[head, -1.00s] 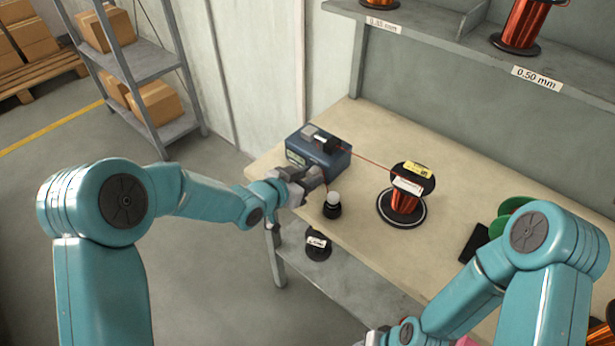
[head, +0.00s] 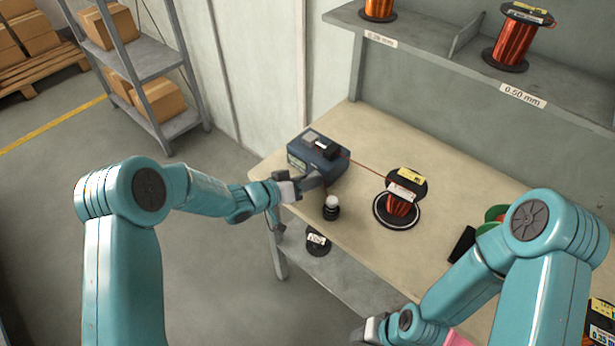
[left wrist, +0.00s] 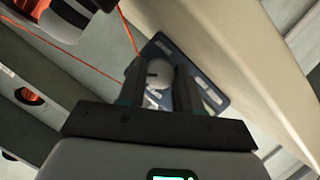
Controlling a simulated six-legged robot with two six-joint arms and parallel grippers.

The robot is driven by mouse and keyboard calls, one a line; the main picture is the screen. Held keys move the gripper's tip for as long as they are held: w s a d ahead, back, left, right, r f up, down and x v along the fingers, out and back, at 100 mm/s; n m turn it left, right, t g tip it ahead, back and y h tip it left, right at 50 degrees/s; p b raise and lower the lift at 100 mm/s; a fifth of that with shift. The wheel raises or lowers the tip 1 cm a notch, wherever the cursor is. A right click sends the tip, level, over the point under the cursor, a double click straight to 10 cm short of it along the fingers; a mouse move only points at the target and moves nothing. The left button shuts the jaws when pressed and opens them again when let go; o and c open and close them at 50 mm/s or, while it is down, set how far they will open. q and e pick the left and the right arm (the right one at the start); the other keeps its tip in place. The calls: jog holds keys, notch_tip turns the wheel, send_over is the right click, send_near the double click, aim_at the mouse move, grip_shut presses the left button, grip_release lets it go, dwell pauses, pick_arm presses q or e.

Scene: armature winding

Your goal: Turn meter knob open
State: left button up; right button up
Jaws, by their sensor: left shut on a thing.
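The meter is a dark blue box (head: 300,152) at the left end of the bench. My left gripper (head: 318,180) is at its front face, low on the right side. In the left wrist view the two dark fingers (left wrist: 160,84) are shut on a round grey knob (left wrist: 158,72) with a short dark mark. The meter's blue body (left wrist: 182,92) shows behind the knob. In the head view the gripper hides the knob. My right gripper (head: 370,332) is low at the bottom edge, away from the meter; its jaws are unclear.
A black piece with a white ball top (head: 331,205) stands close beside my left gripper. A copper wire spool (head: 398,207) stands on the bench, with red wire running to the meter. A black spool (head: 318,243) lies on the lower shelf.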

dwell(0.4)
pick_arm(q)
jog(key=o, duration=1)
jog(key=v, duration=1.6)
jog(key=shift+a, duration=0.2)
